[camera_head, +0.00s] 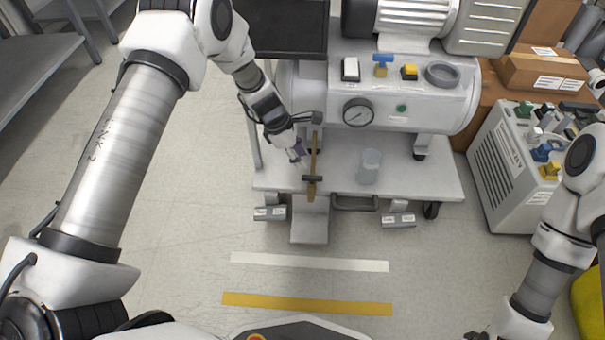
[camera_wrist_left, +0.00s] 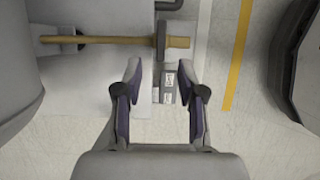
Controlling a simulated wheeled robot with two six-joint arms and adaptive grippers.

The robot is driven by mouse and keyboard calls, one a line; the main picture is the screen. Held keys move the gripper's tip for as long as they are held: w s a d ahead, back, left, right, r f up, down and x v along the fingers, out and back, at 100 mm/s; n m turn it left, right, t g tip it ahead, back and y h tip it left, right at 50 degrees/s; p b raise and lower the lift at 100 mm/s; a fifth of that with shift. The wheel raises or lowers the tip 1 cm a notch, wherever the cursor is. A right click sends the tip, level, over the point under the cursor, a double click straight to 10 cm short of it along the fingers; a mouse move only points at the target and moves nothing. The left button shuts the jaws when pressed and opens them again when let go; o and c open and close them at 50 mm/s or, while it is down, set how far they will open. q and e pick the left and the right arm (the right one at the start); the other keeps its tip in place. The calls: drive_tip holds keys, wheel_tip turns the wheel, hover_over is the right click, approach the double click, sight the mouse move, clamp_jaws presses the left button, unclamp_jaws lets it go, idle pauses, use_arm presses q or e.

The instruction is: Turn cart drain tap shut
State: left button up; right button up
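The drain tap is on a brass pipe (camera_head: 312,155) that runs from under the white compressor tank toward the front of the cart. A dark bar (camera_head: 312,178), apparently the tap's handle, lies across the pipe near its front end. In the left wrist view the bar (camera_wrist_left: 161,40) also crosses the brass pipe (camera_wrist_left: 110,41). My left gripper (camera_head: 302,158) is beside the pipe, on its left. In the left wrist view its fingers (camera_wrist_left: 163,85) are apart with nothing between them, and the bar is just beyond the tips. My right gripper (camera_head: 478,335) barely shows at the bottom edge.
The cart's lower shelf (camera_head: 425,182) carries a translucent cup (camera_head: 369,166) right of the pipe. A gauge (camera_head: 357,112) and several controls sit above. A grey unit (camera_head: 500,160) stands to the right. The floor in front has white and yellow strips (camera_head: 305,304).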

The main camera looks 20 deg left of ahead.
sight(312, 177)
use_arm(q)
drive_tip(key=b+x, duration=0.3)
drive_tip(key=x, duration=0.5)
drive_tip(key=shift+s+a+b, duration=0.1)
drive_tip(key=shift+b, duration=0.25)
drive_tip(key=shift+r, duration=0.1)
clamp_jaws()
